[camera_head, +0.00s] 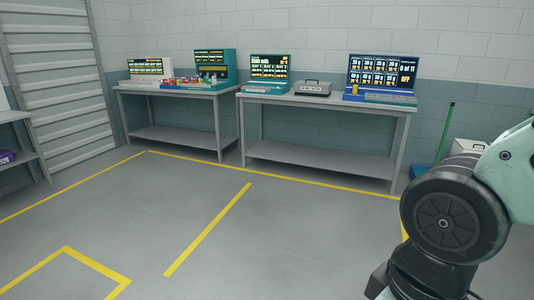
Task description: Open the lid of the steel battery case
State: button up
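The steel battery case (313,89) is a small grey metal box with a dark handle on top. It stands on the right-hand grey table (325,104) against the back wall, between a teal-framed screen unit and a larger blue screen unit. Its lid appears closed. It is far across the room from me. My arm shows at the right edge of the head view, but my gripper is not in view.
A teal screen unit (269,72) and a blue screen unit (381,77) flank the case. A second table (180,89) stands left, holding coloured items and screens. A green-handled broom (445,132) and white bin (469,147) stand right. The yellow-lined floor (260,235) ahead is clear.

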aim_at(314, 87)
jog(key=i+u, duration=0.3)
jog(key=i, duration=1.55)
jog(key=i+z, duration=0.1)
jog(key=i, duration=0.6)
jog(key=i+j, duration=0.15)
jog(key=i, duration=0.55)
jog(key=i+j+z, duration=0.15)
jog(key=i, duration=0.6)
jog(key=i+j+z, duration=0.25)
jog(key=i, duration=0.15)
jog(key=i+j+z, duration=0.1)
jog(key=i+z, duration=0.15)
jog(key=i, duration=0.15)
jog(key=i+j+z, duration=0.25)
jog(key=i, duration=0.1)
